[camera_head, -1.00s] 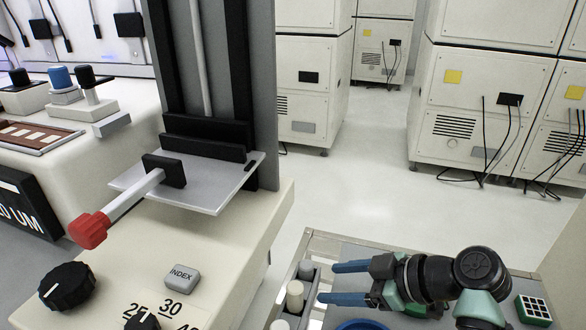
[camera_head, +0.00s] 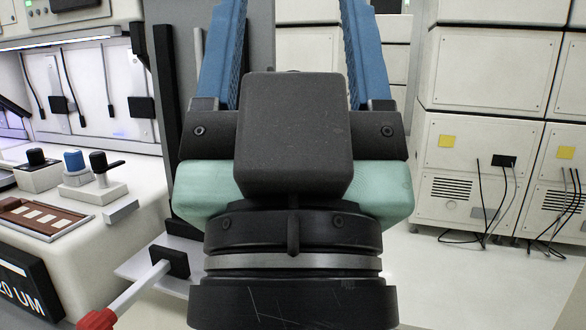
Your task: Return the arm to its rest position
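My gripper (camera_head: 289,55) is raised close in front of the head camera and fills the middle of the view. Its two blue fingers point up and stand wide apart. Nothing shows between them apart from the dark block of the gripper's own body and the background. The gripper hides much of the grey column and the metal plate (camera_head: 135,270) of the machine behind it.
At left stands a cream machine (camera_head: 130,215) with knobs, a brown slotted tray (camera_head: 45,218) and a lever with a red handle (camera_head: 97,320). White cabinets (camera_head: 480,150) with hanging cables stand at right. The floor (camera_head: 440,275) before them is clear.

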